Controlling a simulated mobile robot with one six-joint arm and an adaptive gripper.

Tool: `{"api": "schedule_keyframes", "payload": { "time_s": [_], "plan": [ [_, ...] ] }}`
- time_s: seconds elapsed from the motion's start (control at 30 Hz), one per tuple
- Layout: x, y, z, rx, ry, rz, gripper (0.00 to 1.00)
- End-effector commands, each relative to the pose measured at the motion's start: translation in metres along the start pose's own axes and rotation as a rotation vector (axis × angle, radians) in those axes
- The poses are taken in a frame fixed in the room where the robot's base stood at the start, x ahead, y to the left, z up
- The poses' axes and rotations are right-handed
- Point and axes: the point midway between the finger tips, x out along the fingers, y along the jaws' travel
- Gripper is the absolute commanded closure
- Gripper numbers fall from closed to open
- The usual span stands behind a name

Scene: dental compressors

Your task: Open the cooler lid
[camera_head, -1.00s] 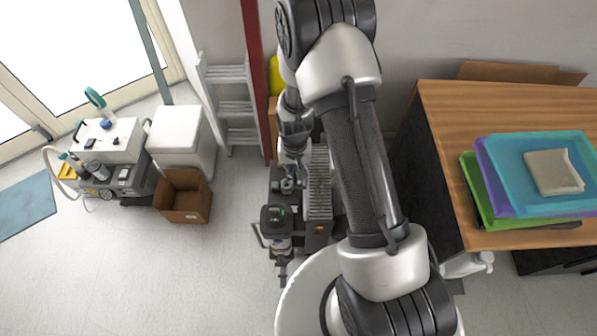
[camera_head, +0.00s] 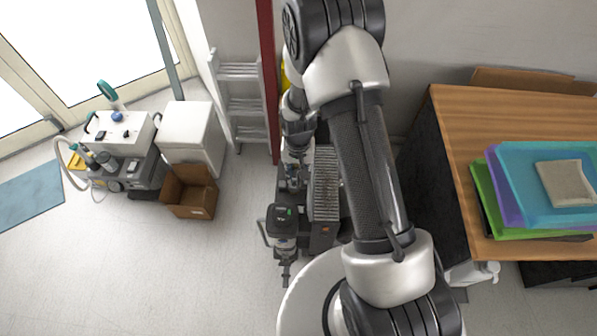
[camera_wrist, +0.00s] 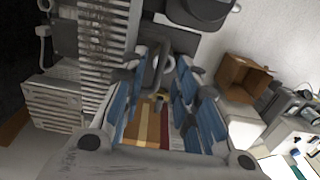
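A white box with a flat closed top, which looks like the cooler (camera_head: 190,134), stands on the floor at left in the head view, behind an open cardboard box. Part of a white box, probably the same one, shows at lower right in the wrist view (camera_wrist: 243,132). My gripper (camera_wrist: 160,85) has its blue-padded fingers apart, with nothing held between them. In the head view my gripper is small and partly hidden by my arm, above the compressor (camera_head: 325,185), well to the right of the cooler.
An open cardboard box (camera_head: 190,192) stands in front of the cooler. A cart with dental equipment (camera_head: 122,140) is left of it. A ladder (camera_head: 240,100) leans behind. A wooden table (camera_head: 450,130) with stacked trays (camera_head: 540,170) is at right. The floor at lower left is clear.

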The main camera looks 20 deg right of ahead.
Motion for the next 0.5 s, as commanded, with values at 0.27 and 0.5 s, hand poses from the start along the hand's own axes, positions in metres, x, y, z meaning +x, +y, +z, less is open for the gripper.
{"api": "schedule_keyframes", "payload": {
  "time_s": [0.27, 0.5],
  "plan": [
    [-0.022, -0.006, -0.001, -0.001, 0.002, -0.001, 0.72],
    [-0.038, -0.01, 0.0, -0.001, 0.001, 0.0, 0.72]
  ]
}}
